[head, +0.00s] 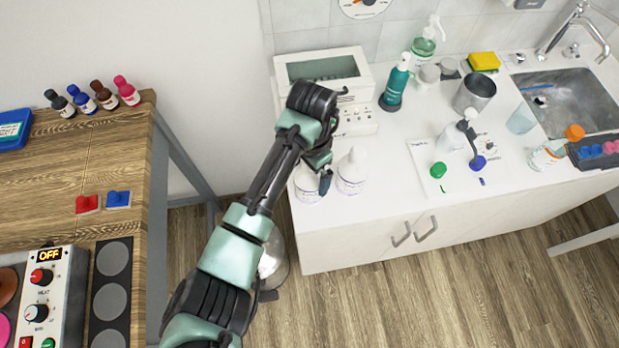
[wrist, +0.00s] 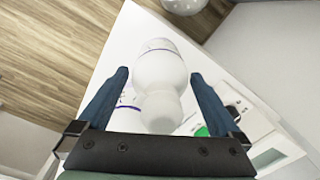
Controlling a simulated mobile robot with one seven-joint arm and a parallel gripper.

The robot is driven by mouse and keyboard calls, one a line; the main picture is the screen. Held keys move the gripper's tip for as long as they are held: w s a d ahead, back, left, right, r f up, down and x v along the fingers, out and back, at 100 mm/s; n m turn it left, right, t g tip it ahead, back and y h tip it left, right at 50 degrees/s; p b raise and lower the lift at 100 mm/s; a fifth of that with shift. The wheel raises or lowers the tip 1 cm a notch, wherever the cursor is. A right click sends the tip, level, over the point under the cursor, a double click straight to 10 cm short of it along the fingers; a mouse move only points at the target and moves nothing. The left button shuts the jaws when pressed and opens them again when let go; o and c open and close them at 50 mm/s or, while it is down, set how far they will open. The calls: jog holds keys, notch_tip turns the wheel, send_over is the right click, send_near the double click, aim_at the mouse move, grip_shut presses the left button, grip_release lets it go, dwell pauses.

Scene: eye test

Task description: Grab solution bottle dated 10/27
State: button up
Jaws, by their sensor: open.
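Two white bottles stand close together at the counter's front left corner. The left bottle (head: 304,188) is partly hidden by my gripper (head: 323,182) in the head view. The right bottle (head: 352,180) stands just beside it, with purple marking low on its body. In the wrist view, a white bottle (wrist: 160,68) with a rounded top lies between my two open blue fingers; it appears to be the left one. Part of the other bottle (wrist: 128,100) shows behind the left finger. No date is readable on either bottle.
A white machine (head: 322,68) stands behind the arm, with a teal bottle (head: 395,85) to its right. Further right are a metal cup (head: 474,92), another white bottle (head: 450,138) on a sheet, and the sink (head: 570,100). A wooden table (head: 50,165) is at left.

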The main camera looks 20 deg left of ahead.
jog(key=shift+r, duration=0.1)
grip_shut()
dwell(0.3)
